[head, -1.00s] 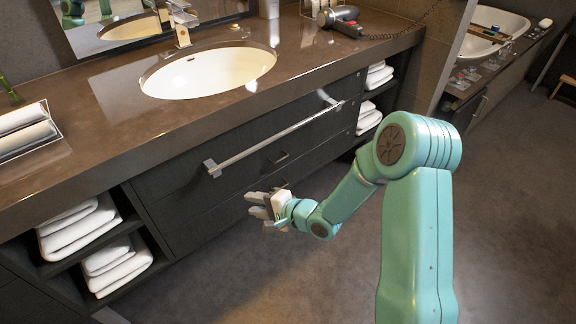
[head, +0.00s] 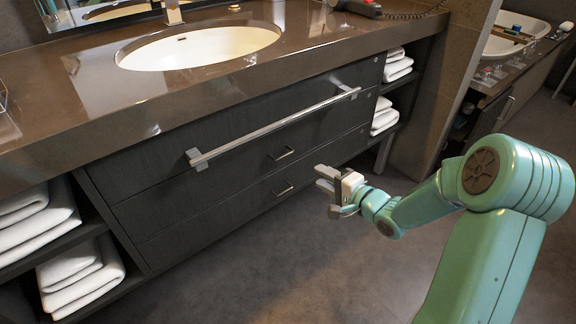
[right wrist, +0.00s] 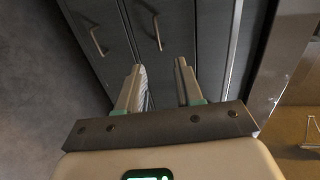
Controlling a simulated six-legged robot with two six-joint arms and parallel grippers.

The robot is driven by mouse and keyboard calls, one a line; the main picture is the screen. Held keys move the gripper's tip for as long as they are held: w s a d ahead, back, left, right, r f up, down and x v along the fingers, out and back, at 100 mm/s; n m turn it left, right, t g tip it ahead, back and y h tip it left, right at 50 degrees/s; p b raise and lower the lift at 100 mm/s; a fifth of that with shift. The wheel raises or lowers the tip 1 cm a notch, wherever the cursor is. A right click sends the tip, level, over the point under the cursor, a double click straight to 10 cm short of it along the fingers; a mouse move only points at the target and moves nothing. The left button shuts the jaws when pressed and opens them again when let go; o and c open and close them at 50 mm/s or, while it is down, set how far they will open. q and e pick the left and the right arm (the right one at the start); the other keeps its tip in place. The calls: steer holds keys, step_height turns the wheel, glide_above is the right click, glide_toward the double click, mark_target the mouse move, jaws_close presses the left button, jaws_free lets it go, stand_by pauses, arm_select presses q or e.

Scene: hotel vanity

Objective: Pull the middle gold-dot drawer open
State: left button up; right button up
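The vanity's dark drawer front has a small handle (head: 281,154) on the middle drawer (head: 235,170), shut below the long silver bar. A lower drawer (head: 225,208) has a similar handle (head: 283,188) and is also shut. Gold dots are too small to make out. My right gripper (head: 325,180) is open and empty, out in front of the drawers and right of both handles in the head view. In the right wrist view its spread fingers (right wrist: 160,82) point at the fronts, with the middle handle (right wrist: 157,32) beyond the gap and the lower handle (right wrist: 97,40) to the left. My left gripper is out of view.
The silver bar (head: 275,125) juts out above the middle drawer. The brown counter (head: 110,110) with a sink (head: 200,48) overhangs the fronts. Open shelves with folded towels (head: 70,265) flank the drawers. The floor (head: 270,275) in front is clear.

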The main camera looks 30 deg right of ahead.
mark_target(285, 156)
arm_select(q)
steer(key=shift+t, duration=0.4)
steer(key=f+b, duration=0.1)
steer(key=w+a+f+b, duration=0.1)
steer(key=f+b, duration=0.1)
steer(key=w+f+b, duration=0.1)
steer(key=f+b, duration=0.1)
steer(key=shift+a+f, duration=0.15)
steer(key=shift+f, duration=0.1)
arm_select(e)
steer(key=x, duration=1.6)
steer(key=shift+d+f, duration=0.25)
steer(key=shift+f, duration=0.1)
jaws_close()
